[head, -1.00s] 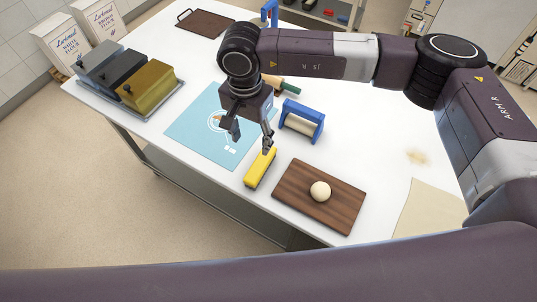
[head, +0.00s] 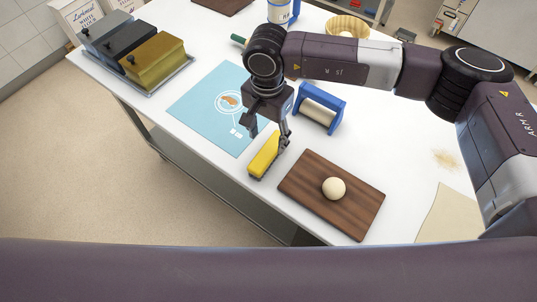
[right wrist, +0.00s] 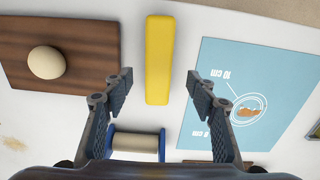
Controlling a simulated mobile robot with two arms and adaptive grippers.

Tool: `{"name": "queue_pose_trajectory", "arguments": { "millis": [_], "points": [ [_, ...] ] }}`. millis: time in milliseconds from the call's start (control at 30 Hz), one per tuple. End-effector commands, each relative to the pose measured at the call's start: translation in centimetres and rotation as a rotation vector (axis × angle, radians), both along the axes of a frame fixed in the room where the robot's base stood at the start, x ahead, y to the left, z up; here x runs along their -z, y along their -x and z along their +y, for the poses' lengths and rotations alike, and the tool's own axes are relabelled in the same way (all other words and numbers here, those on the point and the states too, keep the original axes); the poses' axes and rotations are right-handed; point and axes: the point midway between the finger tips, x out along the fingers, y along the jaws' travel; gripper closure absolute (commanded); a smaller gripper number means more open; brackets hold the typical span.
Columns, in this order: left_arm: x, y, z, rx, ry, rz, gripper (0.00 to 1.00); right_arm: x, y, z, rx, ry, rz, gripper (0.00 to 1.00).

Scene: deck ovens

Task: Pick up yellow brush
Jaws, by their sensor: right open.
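The yellow brush (head: 264,154) lies on the white table between the blue mat and the wooden board. In the right wrist view the yellow brush (right wrist: 159,60) lies lengthwise, its near end between the line of my fingers. My right gripper (head: 268,138) is open and hangs over the brush; in its wrist view the two fingers of the right gripper (right wrist: 161,84) stand apart, one to each side of it. No bristles show. My left gripper is not in view.
A wooden board (head: 358,212) with a dough ball (head: 333,188) lies right of the brush. A blue-framed roller (head: 320,108) stands behind it. A blue mat (head: 200,112) lies to the left. Lidded tins (head: 152,60) stand at the far left. The table edge is close to the brush.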

Motion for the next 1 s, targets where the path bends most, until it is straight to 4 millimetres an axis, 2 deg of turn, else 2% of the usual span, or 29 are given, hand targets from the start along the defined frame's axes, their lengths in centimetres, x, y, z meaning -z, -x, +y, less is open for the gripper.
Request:
{"name": "queue_pose_trajectory", "arguments": {
  "millis": [433,600,833,867,1000],
  "points": [
    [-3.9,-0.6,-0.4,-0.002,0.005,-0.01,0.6,4.3,0.3,-0.2,0.0,0.002,0.004,0.48],
    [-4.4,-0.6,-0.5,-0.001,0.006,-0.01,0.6,6.2,0.2,-0.2,-0.002,0.0,0.001,0.48],
    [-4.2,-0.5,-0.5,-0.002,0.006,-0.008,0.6,6.5,0.2,-0.2,-0.002,0.001,0.0,0.48],
    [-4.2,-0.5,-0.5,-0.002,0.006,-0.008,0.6,6.5,0.2,-0.2,-0.002,0.001,0.0,0.49],
    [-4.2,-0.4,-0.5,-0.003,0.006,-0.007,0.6,6.5,0.2,-0.2,-0.002,0.001,0.001,0.64]
  ]
}}
